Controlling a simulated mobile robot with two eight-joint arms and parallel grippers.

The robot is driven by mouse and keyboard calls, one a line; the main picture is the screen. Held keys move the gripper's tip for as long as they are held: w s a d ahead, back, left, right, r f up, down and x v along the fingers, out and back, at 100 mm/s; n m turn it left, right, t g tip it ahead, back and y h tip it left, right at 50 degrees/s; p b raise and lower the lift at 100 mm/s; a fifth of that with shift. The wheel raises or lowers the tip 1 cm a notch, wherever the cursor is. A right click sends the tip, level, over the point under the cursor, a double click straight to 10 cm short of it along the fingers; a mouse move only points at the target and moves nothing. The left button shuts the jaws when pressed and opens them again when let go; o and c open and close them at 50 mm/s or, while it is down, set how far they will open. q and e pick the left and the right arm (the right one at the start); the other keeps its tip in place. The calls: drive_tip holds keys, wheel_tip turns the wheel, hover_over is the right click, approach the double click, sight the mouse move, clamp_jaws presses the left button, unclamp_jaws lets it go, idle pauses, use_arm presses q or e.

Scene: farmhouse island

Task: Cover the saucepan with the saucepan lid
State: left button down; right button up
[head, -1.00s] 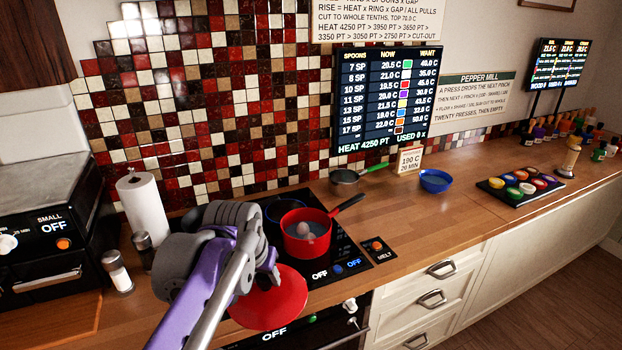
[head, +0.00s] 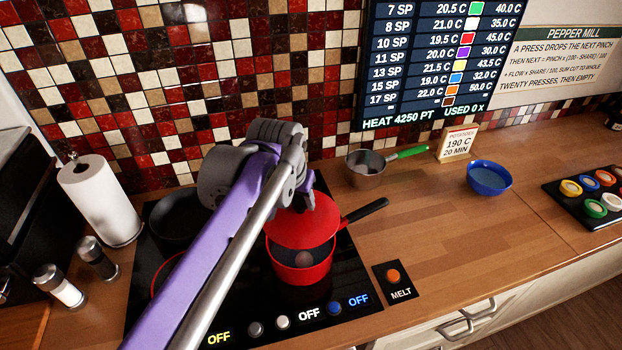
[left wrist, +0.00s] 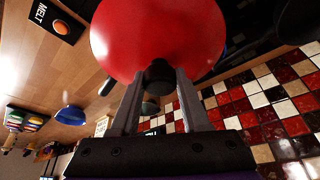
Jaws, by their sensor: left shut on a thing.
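The red saucepan (head: 300,274) stands on the black cooktop with its black handle pointing right and back. A round pale brown thing shows inside it through the open front part. The red saucepan lid (head: 290,230) is over the back part of the saucepan, tilted or offset, and the front of the opening shows. My left gripper (head: 308,196) is above the lid. In the left wrist view, my left gripper (left wrist: 160,85) is shut on the lid's dark knob, with the lid (left wrist: 160,35) beyond the fingertips. Whether the lid touches the rim I cannot tell. My right gripper is not in view.
The black cooktop (head: 345,310) has a dark pan (head: 172,225) at back left. A small pot with green handle (head: 365,168), a blue bowl (head: 488,180) and a MELT button (head: 394,276) are to the right. Salt and pepper shakers and paper towel (head: 100,200) are left.

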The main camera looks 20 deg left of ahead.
sight(297, 217)
use_arm(q)
drive_tip(key=shift+s+r, duration=0.15)
drive_tip(key=shift+s, duration=0.3)
drive_tip(key=shift+w+f, duration=0.15)
drive_tip(key=shift+f, duration=0.35)
wheel_tip(297, 217, down, 2)
drive_tip(key=shift+f+b, duration=0.1)
drive_tip(key=shift+b, duration=0.6)
drive_tip(key=shift+f+b, duration=0.6)
drive_tip(key=shift+f, duration=0.75)
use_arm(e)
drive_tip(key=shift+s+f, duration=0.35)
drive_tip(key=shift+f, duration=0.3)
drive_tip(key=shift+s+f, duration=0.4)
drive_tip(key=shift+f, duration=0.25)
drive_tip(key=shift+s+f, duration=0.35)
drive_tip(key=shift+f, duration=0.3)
use_arm(q)
drive_tip(key=shift+f, duration=0.25)
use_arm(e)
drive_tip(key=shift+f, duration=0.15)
use_arm(q)
drive_tip(key=shift+f, duration=0.2)
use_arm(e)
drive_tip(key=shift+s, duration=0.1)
